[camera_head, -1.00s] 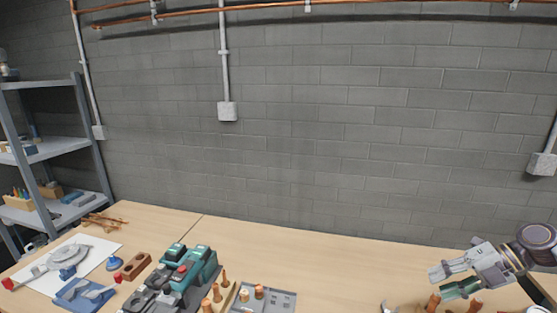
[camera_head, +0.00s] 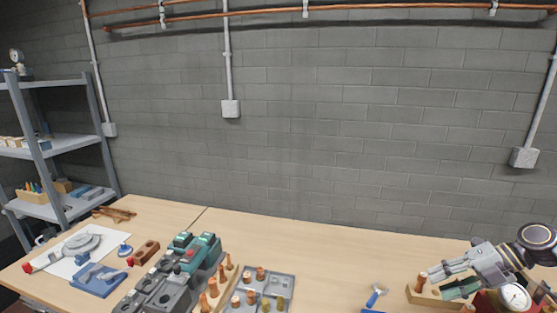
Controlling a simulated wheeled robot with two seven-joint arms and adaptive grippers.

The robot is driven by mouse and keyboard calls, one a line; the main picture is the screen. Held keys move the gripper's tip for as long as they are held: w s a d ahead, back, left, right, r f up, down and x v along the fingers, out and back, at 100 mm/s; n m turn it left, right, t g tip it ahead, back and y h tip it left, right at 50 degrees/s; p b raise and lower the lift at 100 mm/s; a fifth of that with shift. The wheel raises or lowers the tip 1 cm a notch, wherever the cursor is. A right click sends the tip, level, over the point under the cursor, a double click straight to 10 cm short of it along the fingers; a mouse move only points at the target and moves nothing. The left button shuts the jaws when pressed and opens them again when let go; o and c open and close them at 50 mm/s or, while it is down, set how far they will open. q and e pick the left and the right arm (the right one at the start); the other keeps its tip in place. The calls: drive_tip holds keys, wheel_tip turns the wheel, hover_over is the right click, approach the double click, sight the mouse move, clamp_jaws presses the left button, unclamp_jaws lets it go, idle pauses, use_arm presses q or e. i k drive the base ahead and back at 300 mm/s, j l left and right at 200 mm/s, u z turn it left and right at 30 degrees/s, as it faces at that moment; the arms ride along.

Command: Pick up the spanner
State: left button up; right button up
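A small tool with a blue handle and a pale metal head (camera_head: 376,296) lies on the bench near the bottom edge of the head view. It may be the spanner, but it is too small to be sure. My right gripper (camera_head: 438,281) reaches in from the right, to the right of this tool and apart from it. Its two fingers are spread and I see nothing held between them. It overlaps a wooden block with copper pieces (camera_head: 416,296) in the picture; I cannot tell whether they touch. My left gripper is not in view.
A green-and-grey machine (camera_head: 190,262), a grey tray of copper fittings (camera_head: 284,283) and a blue tool base (camera_head: 97,281) stand on the wooden bench (camera_head: 310,240). A round gauge (camera_head: 514,297) sits below my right arm. The bench's back middle is clear.

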sight(374, 298)
drive_tip(key=k, duration=1.2)
